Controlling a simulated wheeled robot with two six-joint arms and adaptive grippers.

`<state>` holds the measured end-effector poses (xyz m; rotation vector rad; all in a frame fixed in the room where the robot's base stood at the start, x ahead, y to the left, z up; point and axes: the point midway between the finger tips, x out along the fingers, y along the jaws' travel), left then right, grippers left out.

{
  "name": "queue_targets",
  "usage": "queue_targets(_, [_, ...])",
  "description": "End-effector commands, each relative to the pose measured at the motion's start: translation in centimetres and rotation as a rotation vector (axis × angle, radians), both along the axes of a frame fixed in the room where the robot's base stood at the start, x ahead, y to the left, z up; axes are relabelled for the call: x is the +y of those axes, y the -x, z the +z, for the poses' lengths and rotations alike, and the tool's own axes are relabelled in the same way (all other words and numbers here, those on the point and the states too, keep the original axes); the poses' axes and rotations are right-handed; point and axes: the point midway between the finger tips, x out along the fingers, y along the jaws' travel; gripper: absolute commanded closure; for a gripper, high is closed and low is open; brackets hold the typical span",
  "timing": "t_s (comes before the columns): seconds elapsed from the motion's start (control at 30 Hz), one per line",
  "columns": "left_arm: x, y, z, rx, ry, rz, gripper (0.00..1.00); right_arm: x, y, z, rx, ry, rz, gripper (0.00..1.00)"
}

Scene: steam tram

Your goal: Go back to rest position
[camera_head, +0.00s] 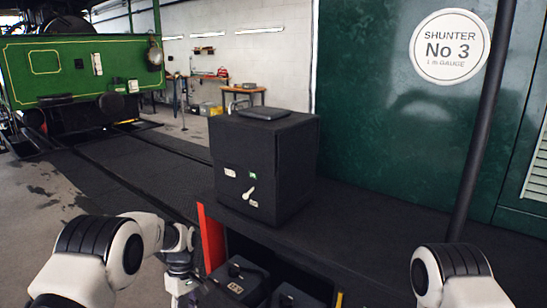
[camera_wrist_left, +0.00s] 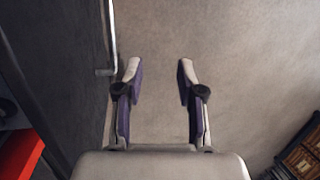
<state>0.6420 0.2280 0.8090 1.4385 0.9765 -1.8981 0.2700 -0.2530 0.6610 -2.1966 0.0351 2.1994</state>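My left gripper (camera_wrist_left: 157,75) is open and empty in the left wrist view, its two fingers apart above a plain grey-brown floor. In the head view the left arm comes in from the lower left, and its wrist end hangs down by the left side of the red panel. Of my right arm only a white and black link shows at the lower right of the head view; its gripper is out of the picture.
A black box (camera_head: 263,165) with a small lever stands ahead on a dark surface. Below it, a red panel (camera_head: 212,238) edges an open compartment holding dark cases (camera_head: 240,278). A dark pole (camera_head: 483,125) stands at right. A green locomotive (camera_head: 80,70) is far left.

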Motion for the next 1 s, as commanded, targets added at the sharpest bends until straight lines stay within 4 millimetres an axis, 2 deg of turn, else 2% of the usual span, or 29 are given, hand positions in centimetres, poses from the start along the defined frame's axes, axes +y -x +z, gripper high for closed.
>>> queue_targets(0.17, [0.9,6.9,-7.1,0.109,0.012,-0.023,0.61,0.0,0.0,-0.3,0.001,0.0,0.0,0.6])
queue_targets(0.27, [1.6,13.3,-11.9,0.161,0.034,-0.071,0.61,0.0,0.0,-0.6,0.001,0.0,0.0,0.6])
queue_targets(0.3, [1.8,16.4,-13.8,0.177,0.048,-0.102,0.61,0.0,0.0,-0.7,0.001,0.0,0.0,0.6])
queue_targets(0.37, [2.1,21.4,-16.1,0.192,0.073,-0.158,0.61,0.0,0.0,-0.8,0.001,0.0,0.0,0.6])
queue_targets(0.4, [2.2,24.9,-17.3,0.193,0.092,-0.203,0.61,0.0,0.0,-0.9,0.001,0.0,0.0,0.6])
queue_targets(0.47, [2.4,30.3,-18.3,0.183,0.123,-0.285,0.61,0.0,0.0,-1.0,0.001,0.0,0.0,0.6])
queue_targets(0.5, [2.4,33.8,-18.5,0.165,0.144,-0.348,0.61,0.0,0.0,-1.0,0.001,0.0,0.0,0.6])
queue_targets(0.6, [2.4,39.7,-17.2,0.075,0.183,-0.522,0.61,0.0,0.0,-1.0,0.001,0.0,0.0,0.6])
queue_targets(0.7, [2.4,41.0,-15.7,-0.056,0.183,-0.691,0.61,0.0,0.0,-1.0,0.001,0.0,0.0,0.6])
queue_targets(0.77, [2.4,40.1,-15.4,-0.139,0.164,-0.776,0.61,0.0,0.0,-1.0,0.001,0.0,0.0,0.6])
queue_targets(0.87, [2.5,37.6,-15.7,-0.248,0.126,-0.876,0.61,0.0,0.0,-1.0,0.001,0.0,0.0,0.6])
queue_targets(1.0, [2.5,37.3,-15.7,-0.257,0.126,-0.914,0.61,0.0,0.0,-1.0,0.001,0.0,0.0,0.6])
